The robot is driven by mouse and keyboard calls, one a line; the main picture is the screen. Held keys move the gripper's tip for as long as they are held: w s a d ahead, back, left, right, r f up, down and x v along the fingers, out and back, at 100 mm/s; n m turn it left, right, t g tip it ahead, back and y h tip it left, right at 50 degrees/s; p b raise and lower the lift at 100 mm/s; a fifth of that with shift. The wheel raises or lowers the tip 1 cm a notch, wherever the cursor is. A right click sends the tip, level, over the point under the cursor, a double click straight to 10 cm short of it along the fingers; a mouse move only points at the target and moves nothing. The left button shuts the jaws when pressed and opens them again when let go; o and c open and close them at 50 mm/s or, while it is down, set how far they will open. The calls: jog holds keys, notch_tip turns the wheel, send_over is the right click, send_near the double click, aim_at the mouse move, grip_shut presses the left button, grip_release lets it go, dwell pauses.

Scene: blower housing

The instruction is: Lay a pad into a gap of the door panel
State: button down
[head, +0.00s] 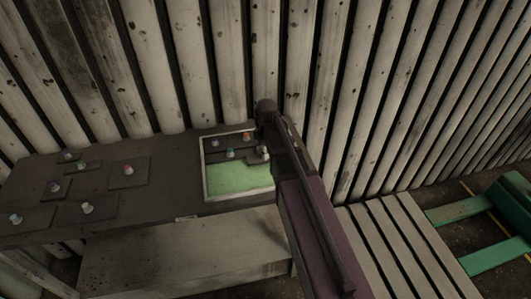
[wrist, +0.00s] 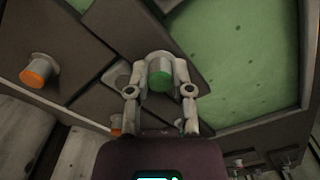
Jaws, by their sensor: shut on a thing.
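The door panel (head: 204,178) is a shallow pale-rimmed frame on the dark table, with a bare green floor in its front part. Dark pads with knobs (head: 230,154) lie in its back part. My gripper (wrist: 160,70) is shut on the green-topped knob of a dark grey pad (wrist: 135,35), at the border of the green floor (wrist: 250,60). I cannot tell whether this pad rests in the panel or hangs just above it. In the head view my arm hides most of my gripper and the panel's right side.
Several loose pads with coloured knobs, one with a red knob (head: 128,170), lie on the table (head: 150,220) left of the panel. An orange-knobbed pad (wrist: 38,72) is beside my gripper. A slatted wall (head: 200,70) stands behind; a slatted pallet (head: 390,245) and green beams (head: 492,254) are at right.

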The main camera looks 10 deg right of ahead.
jog(key=shift+f+b, duration=0.3)
dwell(0.5)
dwell(0.4)
jog(key=shift+c, duration=2.2)
grip_release()
jog(key=o, duration=0.4)
jog(key=shift+o, duration=0.2)
jog(key=shift+r, duration=0.1)
notch_tip(320, 180, up, 7)
jog(key=p, duration=0.7)
